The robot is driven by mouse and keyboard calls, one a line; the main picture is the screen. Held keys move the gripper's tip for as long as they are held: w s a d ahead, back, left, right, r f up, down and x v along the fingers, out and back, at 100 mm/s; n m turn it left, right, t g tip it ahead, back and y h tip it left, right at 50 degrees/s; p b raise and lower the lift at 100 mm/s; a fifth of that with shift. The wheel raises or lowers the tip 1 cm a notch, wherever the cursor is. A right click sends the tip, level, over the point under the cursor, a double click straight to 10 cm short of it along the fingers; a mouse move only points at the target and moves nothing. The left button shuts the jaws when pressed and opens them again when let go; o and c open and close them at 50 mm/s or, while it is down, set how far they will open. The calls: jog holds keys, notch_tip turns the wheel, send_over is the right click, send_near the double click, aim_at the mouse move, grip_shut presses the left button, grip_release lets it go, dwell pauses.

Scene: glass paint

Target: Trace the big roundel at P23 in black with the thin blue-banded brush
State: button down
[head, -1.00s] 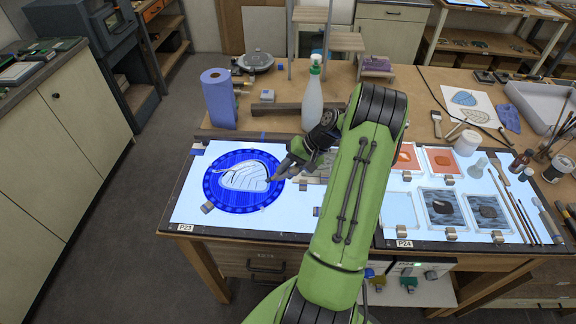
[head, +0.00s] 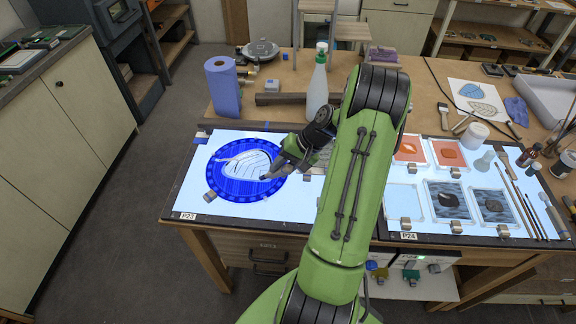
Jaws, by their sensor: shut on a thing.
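The big roundel (head: 214,183) is a round blue glass panel with a pale leaf shape and dark vein lines in its middle. It lies on the lit white panel marked P23 (head: 188,216). My gripper (head: 276,168) is over the right part of the roundel, pointing down and left. It is shut on a thin brush, which is mostly hidden; its dark tip is at or just above the glass near the leaf's lower right edge. The blue band cannot be made out, nor whether the tip touches.
My arm hides the middle of the bench. Panel P24 (head: 455,232) at right holds several glass pieces in frames and long brushes (head: 519,195).

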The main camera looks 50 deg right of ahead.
jog(key=shift+w+a+p, duration=0.5)
jog(key=shift+w+a, duration=2.45)
jog(key=shift+w, duration=2.8)
jog(key=shift+w+d+p, duration=0.8)
jog(key=shift+w+d, duration=0.15)
jog(key=shift+d, duration=1.4)
jog(key=s+d+b, duration=0.1)
jog(key=s+d, duration=0.2)
jog(key=s, duration=0.9)
jog(key=shift+d, duration=0.2)
